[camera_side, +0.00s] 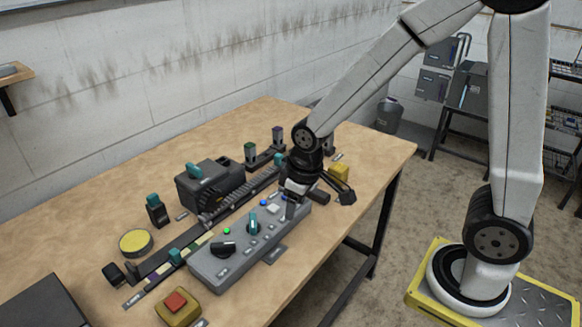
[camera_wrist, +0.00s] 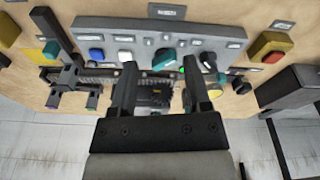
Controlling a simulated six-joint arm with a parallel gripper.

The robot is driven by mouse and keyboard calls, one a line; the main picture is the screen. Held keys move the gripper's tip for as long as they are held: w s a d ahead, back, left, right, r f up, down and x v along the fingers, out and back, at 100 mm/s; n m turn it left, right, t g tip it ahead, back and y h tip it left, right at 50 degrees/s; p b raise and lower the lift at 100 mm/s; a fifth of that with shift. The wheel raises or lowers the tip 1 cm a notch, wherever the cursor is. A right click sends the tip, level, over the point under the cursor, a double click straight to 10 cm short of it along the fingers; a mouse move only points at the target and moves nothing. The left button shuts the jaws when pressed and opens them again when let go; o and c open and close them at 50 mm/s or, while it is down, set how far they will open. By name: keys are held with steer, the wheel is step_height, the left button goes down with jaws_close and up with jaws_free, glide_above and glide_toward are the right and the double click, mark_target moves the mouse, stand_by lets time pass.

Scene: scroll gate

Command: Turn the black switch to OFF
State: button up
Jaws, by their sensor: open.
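The black switch (camera_side: 223,248) is a dark knob on the left part of the grey control panel (camera_side: 205,278). In the wrist view the black switch (camera_wrist: 208,61) lies just right of my right finger. A teal knob (camera_side: 253,222) stands beside it on the panel; in the wrist view this teal knob (camera_wrist: 164,58) shows between my fingers, beyond their tips. My gripper (camera_side: 290,207) is over the panel's right end in the side view. Its fingers (camera_wrist: 159,66) are apart, with nothing held between them. The panel's labels are too small to read.
A white button (camera_side: 273,208), a blue button (camera_side: 263,203) and a green light (camera_side: 227,231) are on the panel. A yellow box with a red button (camera_side: 176,302) stands left of it. A dark machine (camera_side: 205,187) and a track lie behind. The table's front right is clear.

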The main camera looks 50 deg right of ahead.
mark_target(222, 244)
steer(key=w+a+f+n, duration=0.1)
steer(key=w+a+n, duration=0.1)
steer(key=w+a, duration=0.1)
steer(key=w+a+f+n+g, duration=0.1)
steer(key=w+a+n, duration=0.1)
steer(key=w+a, duration=0.2)
steer(key=w+a+n, duration=0.2)
steer(key=w+a, duration=0.1)
steer(key=w, duration=0.1)
steer(key=shift+w+a+f+g, duration=0.15)
steer(key=shift+a+f+g, duration=0.25)
steer(key=shift+w+a+f+n, duration=0.15)
steer(key=shift+w+a+n, duration=0.15)
steer(key=shift+a, duration=0.1)
steer(key=shift+f, duration=0.1)
steer(key=shift+f, duration=3.8)
jaws_close()
